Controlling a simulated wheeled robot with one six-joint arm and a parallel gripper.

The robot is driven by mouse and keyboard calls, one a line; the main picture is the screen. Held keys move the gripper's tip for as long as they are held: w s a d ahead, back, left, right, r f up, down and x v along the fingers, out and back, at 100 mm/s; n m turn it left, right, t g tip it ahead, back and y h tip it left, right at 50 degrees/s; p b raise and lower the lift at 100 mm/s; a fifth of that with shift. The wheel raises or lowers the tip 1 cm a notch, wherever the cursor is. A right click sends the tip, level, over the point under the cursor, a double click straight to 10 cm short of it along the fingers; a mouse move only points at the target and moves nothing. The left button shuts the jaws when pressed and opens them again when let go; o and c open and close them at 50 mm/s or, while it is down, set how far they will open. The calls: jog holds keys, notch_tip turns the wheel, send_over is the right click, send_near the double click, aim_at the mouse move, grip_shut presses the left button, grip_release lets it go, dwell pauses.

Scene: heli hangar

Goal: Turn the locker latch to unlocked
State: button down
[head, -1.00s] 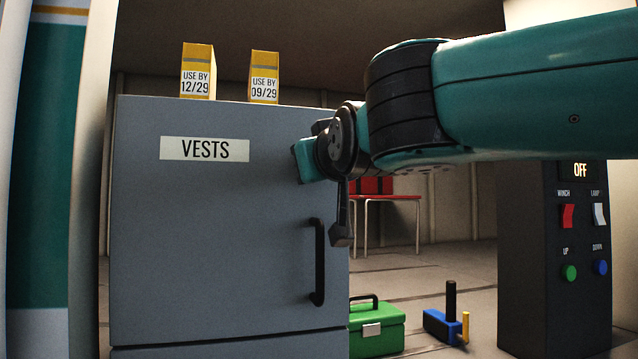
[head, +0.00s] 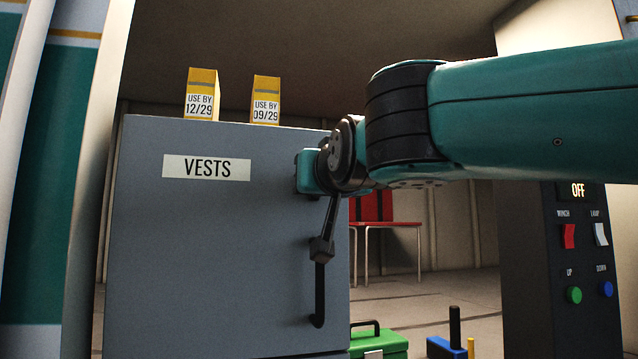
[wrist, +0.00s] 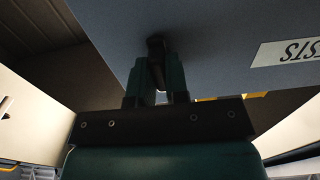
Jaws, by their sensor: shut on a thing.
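The grey locker (head: 230,260) with the VESTS label (head: 207,168) fills the left of the head view. My gripper (head: 310,172) is at the locker's upper right front, below its top edge. In the wrist view the teal fingers of my gripper (wrist: 158,72) are closed around a dark latch (wrist: 156,46) on the grey door. In the head view my wrist hides the fingertips and most of the latch. No latch marking is visible, so I cannot read its setting. The black door handle (head: 319,295) is lower down, partly covered by my hanging wrist part.
Two yellow boxes (head: 201,95) (head: 265,100) stand on the locker. A control panel (head: 580,250) reading OFF is at the right. A green case (head: 385,342) and a blue tool (head: 440,347) lie on the floor.

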jog(key=c, duration=1.1)
grip_release()
jog(key=shift+b+v, duration=1.8)
jog(key=shift+v, duration=6.9)
jog(key=shift+r, duration=0.1)
